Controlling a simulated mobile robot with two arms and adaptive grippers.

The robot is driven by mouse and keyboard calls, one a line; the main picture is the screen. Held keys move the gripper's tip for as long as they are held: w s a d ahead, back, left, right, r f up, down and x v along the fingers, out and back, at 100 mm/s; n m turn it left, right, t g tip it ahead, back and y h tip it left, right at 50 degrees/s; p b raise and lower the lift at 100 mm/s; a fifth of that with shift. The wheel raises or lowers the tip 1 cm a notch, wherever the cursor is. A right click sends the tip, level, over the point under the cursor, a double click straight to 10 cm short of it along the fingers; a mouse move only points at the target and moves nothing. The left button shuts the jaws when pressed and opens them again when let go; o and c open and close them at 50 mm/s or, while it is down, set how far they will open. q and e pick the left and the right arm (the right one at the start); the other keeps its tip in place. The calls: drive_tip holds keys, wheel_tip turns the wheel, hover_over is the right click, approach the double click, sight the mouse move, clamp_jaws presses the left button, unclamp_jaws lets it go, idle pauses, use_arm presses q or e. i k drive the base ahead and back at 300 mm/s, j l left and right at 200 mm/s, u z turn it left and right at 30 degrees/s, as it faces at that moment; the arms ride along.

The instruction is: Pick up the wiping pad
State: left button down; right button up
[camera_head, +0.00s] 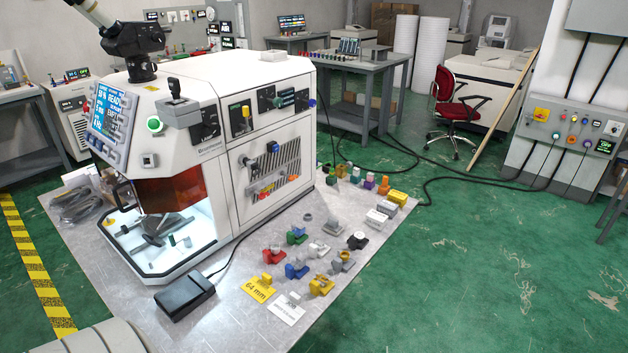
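I cannot pick out a wiping pad with certainty. A small flat pale piece (272,56) lies on top of the white machine (240,85); it may be the pad, but it is too small to tell. Neither of my grippers shows in the head view. A pale rounded part at the bottom left edge looks like my own body.
The machine stands on a grey board (225,305) with its lit chamber (175,240) open at the front. A black foot pedal (185,293) and several small coloured parts (297,270) lie on the board. Green floor at right is mostly clear; a red chair (455,105) stands behind.

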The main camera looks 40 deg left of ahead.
sight(332, 226)
drive_tip(key=i+u, duration=0.25)
drive_tip(key=u, duration=0.15)
drive_tip(key=i+l+u, duration=0.1)
drive_tip(key=u, duration=0.3)
drive_tip(key=i+l+u, duration=0.2)
drive_tip(key=u, duration=0.2)
drive_tip(key=i+l+u, duration=0.25)
drive_tip(key=u, duration=0.2)
drive_tip(key=i+l+u, duration=0.15)
drive_tip(key=l+u, duration=0.25)
drive_tip(key=j, duration=0.1)
